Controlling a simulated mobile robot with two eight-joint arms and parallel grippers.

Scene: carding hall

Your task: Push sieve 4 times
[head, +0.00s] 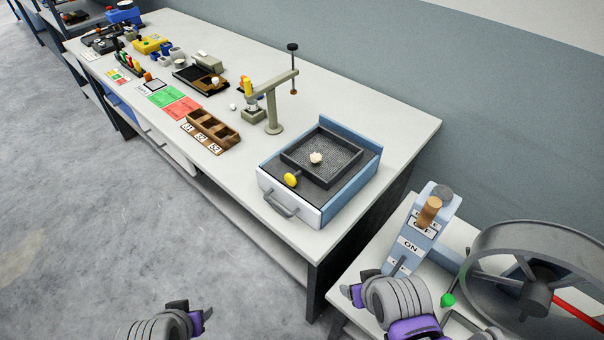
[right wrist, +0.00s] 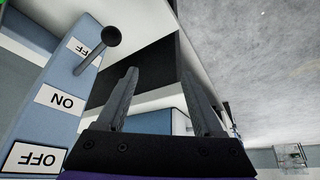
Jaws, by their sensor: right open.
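The sieve (head: 347,151) is a dark square frame with a mesh floor, sitting in a blue and grey box (head: 367,141) at the near right end of the long table. A pale tuft (head: 316,158) lies on its mesh. A yellow knob (head: 291,180) is at its front left, above the box's grey handle (head: 281,206). My right gripper (head: 352,292) is near the lower right, in front of the side table and apart from the sieve. In the right wrist view its jaws (right wrist: 160,74) are spread and empty. My left gripper (head: 204,317) is at the bottom edge over the floor; its jaws are unclear.
A blue switch box (head: 413,238) with ON and OFF labels stands close by my right gripper; its black-knobbed lever (right wrist: 112,36) shows in the right wrist view. A large grey wheel (head: 480,245) is at the right.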

